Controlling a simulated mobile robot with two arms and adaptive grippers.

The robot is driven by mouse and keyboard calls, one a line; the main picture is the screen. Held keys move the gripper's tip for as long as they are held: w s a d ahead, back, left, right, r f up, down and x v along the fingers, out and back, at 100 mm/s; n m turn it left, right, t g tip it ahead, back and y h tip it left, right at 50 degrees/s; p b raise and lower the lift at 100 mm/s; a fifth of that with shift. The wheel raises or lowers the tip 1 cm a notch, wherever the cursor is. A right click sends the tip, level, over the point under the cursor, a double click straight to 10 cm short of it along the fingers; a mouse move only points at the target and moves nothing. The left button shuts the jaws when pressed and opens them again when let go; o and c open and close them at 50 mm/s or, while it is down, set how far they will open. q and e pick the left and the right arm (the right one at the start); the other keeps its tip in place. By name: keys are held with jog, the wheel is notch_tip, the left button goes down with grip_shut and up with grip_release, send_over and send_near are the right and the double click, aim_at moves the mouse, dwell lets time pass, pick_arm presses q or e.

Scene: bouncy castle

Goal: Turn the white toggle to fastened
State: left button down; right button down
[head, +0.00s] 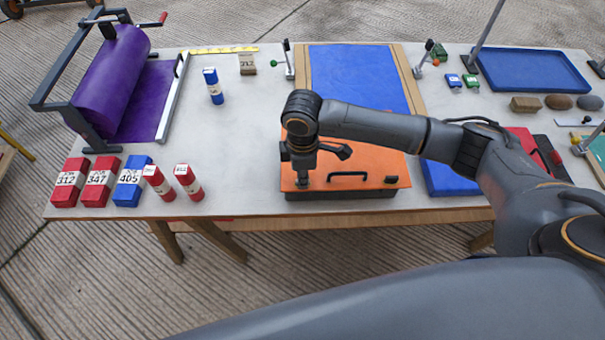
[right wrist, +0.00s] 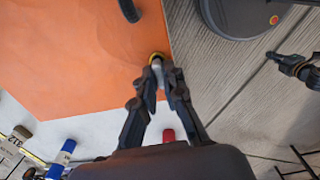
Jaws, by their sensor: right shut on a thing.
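An orange lid (head: 365,163) on a dark box lies at the front middle of the table, with a black handle (head: 348,175) near its front edge. It also fills the upper left of the right wrist view (right wrist: 75,60). The small pale toggle with a yellowish ring (right wrist: 157,58) sits at the lid's edge. My right gripper (right wrist: 163,76) points down onto it, fingertips closed on it. In the head view my right gripper (head: 303,182) is at the lid's front left and hides the toggle, so its turned position cannot be read. My left gripper is not in view.
Red and blue numbered blocks (head: 128,182) and red cylinders (head: 188,182) stand left of the box. A purple roll (head: 108,75) is at the far left. A blue sheet (head: 358,75) lies behind the box; a blue tray (head: 530,68) is back right. Bare table separates the blocks from the box.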

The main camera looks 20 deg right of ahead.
jog(key=n+p, duration=0.2)
jog(key=n, duration=0.1)
jog(key=shift+r, duration=0.2)
jog(key=n+p, duration=0.2)
jog(key=n, duration=0.2)
jog(key=shift+n+p, duration=0.3)
jog(key=shift+p, duration=0.05)
jog(key=n+p, duration=0.1)
jog(key=n, duration=0.3)
jog(key=shift+f, duration=0.1)
jog(key=n, duration=0.5)
jog(key=shift+n+p, duration=0.3)
jog(key=shift+n, duration=0.1)
jog(key=c, duration=1.4)
grip_release()
